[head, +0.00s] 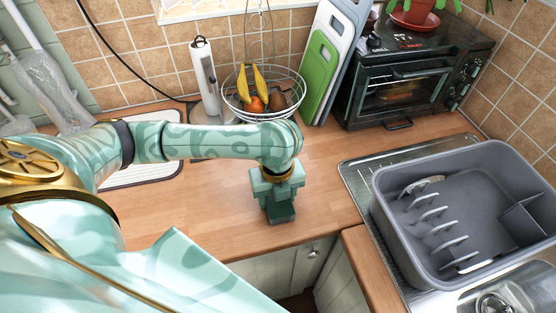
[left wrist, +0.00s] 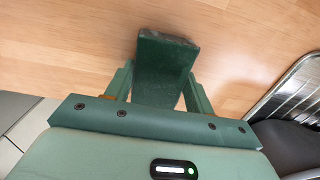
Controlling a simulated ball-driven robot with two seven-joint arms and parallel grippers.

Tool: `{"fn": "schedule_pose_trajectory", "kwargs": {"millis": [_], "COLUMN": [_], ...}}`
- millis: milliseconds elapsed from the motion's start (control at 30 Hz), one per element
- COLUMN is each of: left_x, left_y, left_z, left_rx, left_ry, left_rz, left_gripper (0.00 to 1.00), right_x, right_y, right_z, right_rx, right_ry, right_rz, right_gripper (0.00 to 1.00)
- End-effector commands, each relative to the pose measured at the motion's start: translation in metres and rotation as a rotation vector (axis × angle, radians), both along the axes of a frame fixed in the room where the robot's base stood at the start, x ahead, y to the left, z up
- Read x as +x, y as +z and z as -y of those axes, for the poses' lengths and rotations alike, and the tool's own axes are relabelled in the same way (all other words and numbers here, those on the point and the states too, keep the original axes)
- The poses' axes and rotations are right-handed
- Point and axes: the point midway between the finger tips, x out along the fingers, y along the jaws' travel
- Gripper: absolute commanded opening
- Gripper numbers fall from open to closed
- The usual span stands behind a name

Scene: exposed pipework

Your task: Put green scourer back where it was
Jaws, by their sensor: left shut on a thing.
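My left gripper (head: 277,196) points down over the wooden counter, near its front edge and left of the sink. In the left wrist view the gripper (left wrist: 160,88) is shut on the green scourer (left wrist: 166,58). The scourer is a dark green flat block that sticks out beyond the fingertips. Its lower end (head: 281,212) also shows under the gripper in the head view. I cannot tell whether it touches the counter. My right gripper is not in view.
A grey dish rack (head: 400,240) stands on the metal sink (head: 352,176) at the right. Behind are a wire fruit basket (head: 297,100), chopping boards (head: 320,75) and a toaster oven (head: 410,85). The wooden counter (head: 210,215) is clear around the gripper.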

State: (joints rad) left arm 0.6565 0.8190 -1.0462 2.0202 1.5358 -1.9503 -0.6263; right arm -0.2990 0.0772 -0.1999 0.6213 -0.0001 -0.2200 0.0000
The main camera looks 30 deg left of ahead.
Motion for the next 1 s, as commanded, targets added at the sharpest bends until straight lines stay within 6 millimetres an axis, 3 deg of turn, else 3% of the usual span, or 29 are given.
{"fn": "schedule_pose_trajectory", "kwargs": {"millis": [200, 233, 300, 667, 1000], "left_x": [-0.001, -0.001, -0.001, 0.0, 0.0], "left_y": [0.0, 0.0, 0.0, 0.007, 0.084], "left_z": [0.0, 0.0, 0.0, 0.0, 0.001], "left_rx": [0.001, 0.0, 0.0, 0.001, 0.001], "left_ry": [0.001, 0.001, 0.0, 0.001, 0.0], "left_rz": [-0.001, -0.001, -0.001, 0.002, 0.005], "left_gripper": [0.35, 0.56, 0.75, 0.75, 0.75], "right_x": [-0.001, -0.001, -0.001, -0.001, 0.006], "right_y": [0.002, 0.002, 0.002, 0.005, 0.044], "right_z": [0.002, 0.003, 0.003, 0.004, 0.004], "right_rx": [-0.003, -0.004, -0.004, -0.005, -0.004], "right_ry": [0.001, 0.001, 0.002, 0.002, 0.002], "right_rz": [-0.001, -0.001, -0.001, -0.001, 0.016], "right_gripper": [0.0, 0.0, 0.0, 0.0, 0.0]}}
